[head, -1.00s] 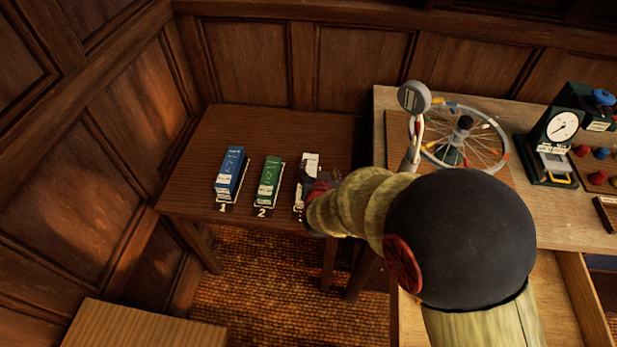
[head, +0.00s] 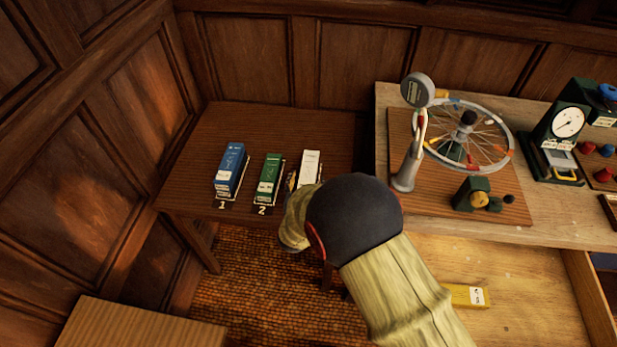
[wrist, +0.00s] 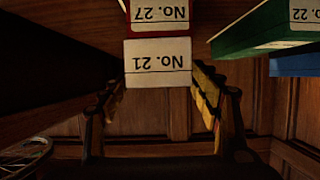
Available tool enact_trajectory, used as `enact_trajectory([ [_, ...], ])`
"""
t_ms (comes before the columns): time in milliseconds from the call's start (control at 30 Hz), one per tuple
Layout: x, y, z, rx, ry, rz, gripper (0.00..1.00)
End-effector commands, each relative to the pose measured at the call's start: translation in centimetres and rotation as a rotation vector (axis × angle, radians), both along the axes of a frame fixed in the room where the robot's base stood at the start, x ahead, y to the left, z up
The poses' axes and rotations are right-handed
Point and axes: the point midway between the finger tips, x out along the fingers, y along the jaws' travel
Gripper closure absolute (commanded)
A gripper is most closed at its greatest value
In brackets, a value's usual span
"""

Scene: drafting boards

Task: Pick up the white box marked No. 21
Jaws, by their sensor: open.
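The white box marked No. 21 (wrist: 157,64) is in the middle of the wrist view, which is upside down. It lies on a red box marked No. 27 (wrist: 160,15). My gripper (wrist: 160,88) is open, with one finger on each side of the white box's near end; I cannot tell whether they touch it. In the head view the white box (head: 310,164) is the rightmost of the stacks on the dark table. There my arm hides its near end and most of the gripper.
A green box marked No. 22 (wrist: 268,30) tops the neighbouring stack, close to one finger. A blue box (head: 230,168) tops the stack at the left, on the dark table (head: 270,122). At right, a workbench (head: 545,228) holds a spoked wheel (head: 488,140) and instruments.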

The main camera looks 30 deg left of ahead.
Motion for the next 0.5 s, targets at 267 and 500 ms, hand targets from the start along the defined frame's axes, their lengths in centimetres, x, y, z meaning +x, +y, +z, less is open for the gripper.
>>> enact_trajectory([
  [267, 1.7, 0.6, -0.9, -0.001, 0.001, 0.001, 0.37],
  [500, 1.7, 0.6, -0.8, -0.001, 0.001, 0.001, 0.45],
])
